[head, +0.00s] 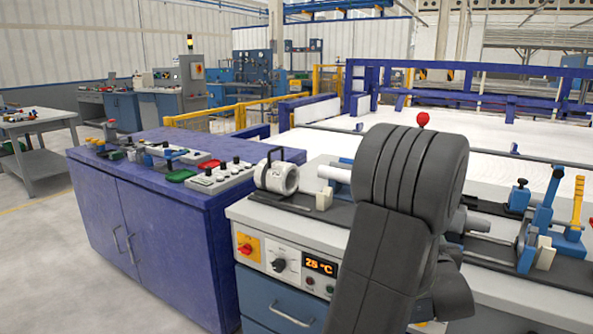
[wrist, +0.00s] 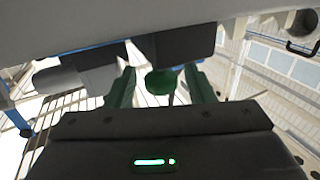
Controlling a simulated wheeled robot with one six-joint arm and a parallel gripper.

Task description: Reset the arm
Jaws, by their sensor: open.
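My arm, dark grey, rises in front of the workbench in the head view and hides part of it. My gripper (wrist: 159,70) shows in the wrist view as two green fingers spread apart. A green round piece on a thin stem (wrist: 160,83) shows between them; I cannot tell its distance or whether it is touched. The gripper is not clearly seen in the head view. A white flanged pipe piece (head: 276,178) lies at the left end of the bench, with a white cylinder (head: 335,173) beside it, partly hidden by my arm.
The grey workbench (head: 318,232) bears blue clamps (head: 541,215) and a yellow-handled clamp (head: 577,205) at right. A purple cabinet (head: 165,225) with a control panel stands at left. A red knob (head: 422,119) shows just above my arm. The floor at front left is clear.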

